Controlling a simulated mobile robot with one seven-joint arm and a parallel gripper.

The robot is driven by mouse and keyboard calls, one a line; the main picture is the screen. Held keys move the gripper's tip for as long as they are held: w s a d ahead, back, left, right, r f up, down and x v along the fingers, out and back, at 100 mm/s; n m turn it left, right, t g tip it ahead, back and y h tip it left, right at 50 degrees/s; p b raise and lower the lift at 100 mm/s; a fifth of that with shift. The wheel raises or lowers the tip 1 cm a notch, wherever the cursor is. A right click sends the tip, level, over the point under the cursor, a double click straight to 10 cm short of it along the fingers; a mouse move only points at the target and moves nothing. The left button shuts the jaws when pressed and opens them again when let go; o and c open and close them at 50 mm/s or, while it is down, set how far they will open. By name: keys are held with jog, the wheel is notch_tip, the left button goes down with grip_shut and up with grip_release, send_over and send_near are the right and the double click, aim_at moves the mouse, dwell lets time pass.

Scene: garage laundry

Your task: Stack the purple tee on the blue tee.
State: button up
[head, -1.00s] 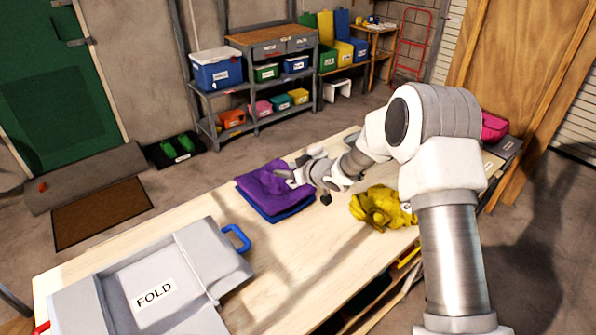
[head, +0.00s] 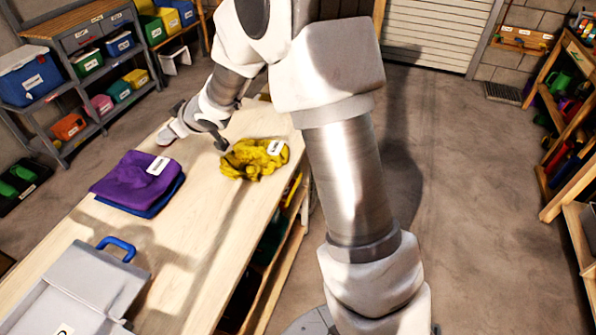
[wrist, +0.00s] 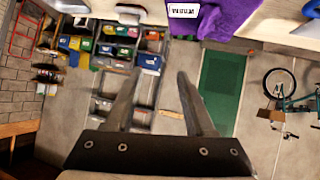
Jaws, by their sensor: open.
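The folded purple tee (head: 135,178) lies on top of the folded blue tee (head: 160,203) on the wooden table. The blue tee shows only as an edge along the front and right. A white label lies on the purple tee's top; the tee also shows at the top of the wrist view (wrist: 228,16). My gripper (head: 164,138) is open and empty, beyond the stack toward the table's far end and apart from it. Its spread fingers (wrist: 160,74) have nothing between them in the wrist view.
A crumpled yellow garment (head: 252,160) with a label lies right of the stack, near the table edge. A grey folding board (head: 85,295) with a blue handle lies at the near left. Bare table top separates them. Shelves with bins (head: 85,95) stand behind.

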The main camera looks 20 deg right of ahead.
jog(key=s+d+r+m+h, duration=0.55)
jog(key=s+d+r, duration=0.65)
jog(key=d, duration=0.3)
jog(key=s+d+m+g, duration=0.2)
jog(key=s+d+g, duration=0.1)
jog(key=s, duration=2.1)
jog(key=shift+s+d+m+g, duration=0.15)
jog(key=shift+s+m+g, duration=0.2)
jog(key=shift+s+g, duration=0.05)
jog(key=shift+h, duration=0.25)
